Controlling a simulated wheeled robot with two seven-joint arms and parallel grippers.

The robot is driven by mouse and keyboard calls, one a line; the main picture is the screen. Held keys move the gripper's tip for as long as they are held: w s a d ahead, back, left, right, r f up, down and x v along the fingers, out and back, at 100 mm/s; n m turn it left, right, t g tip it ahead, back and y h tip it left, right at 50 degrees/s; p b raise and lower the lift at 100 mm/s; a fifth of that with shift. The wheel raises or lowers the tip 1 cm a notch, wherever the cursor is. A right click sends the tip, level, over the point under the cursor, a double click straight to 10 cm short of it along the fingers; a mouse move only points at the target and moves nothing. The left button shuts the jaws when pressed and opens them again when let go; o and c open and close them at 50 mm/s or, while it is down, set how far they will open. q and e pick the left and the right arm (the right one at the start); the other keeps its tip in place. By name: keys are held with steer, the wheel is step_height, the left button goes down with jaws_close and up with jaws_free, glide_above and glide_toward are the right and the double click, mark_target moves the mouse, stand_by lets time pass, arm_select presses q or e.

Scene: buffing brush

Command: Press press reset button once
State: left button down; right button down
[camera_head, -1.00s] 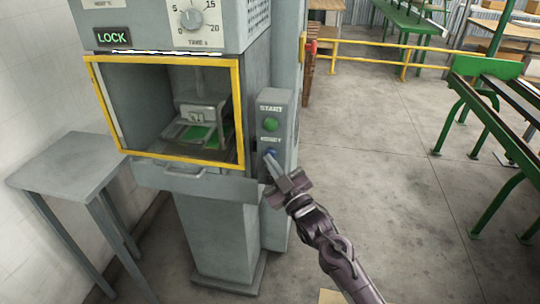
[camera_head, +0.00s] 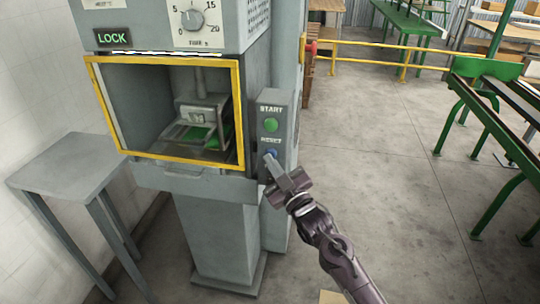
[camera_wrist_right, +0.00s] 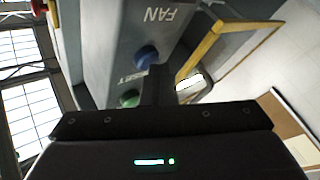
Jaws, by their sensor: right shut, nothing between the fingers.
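The blue reset button (camera_head: 271,153) sits under the RESET label on the grey control panel of the press, below the green START button (camera_head: 271,125). My right gripper (camera_head: 269,160) is shut and empty, its fingertips at the lower left of the blue button and partly over it. In the right wrist view, the shut fingers (camera_wrist_right: 157,84) point toward the panel, right beside the blue button (camera_wrist_right: 146,56). I cannot tell whether they touch it. The green button (camera_wrist_right: 130,98) and an upside-down FAN label also show there. My left gripper is not in view.
The press (camera_head: 215,184) has a yellow-framed opening with a pressing head (camera_head: 197,115) inside and a lit LOCK sign (camera_head: 112,37). A grey side table (camera_head: 70,170) stands at left. Green benches (camera_head: 480,110) stand at right, with open floor between.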

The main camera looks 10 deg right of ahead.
steer(key=shift+s+a+p, duration=0.2)
steer(key=shift+s+p, duration=0.15)
steer(key=shift+s, duration=0.4)
steer(key=shift+s, duration=0.1)
steer(key=s, duration=0.1)
steer(key=s+a+p, duration=0.1)
steer(key=s, duration=0.1)
steer(key=s+p, duration=0.1)
steer(key=shift+s+a, duration=0.25)
steer(key=shift+a, duration=0.15)
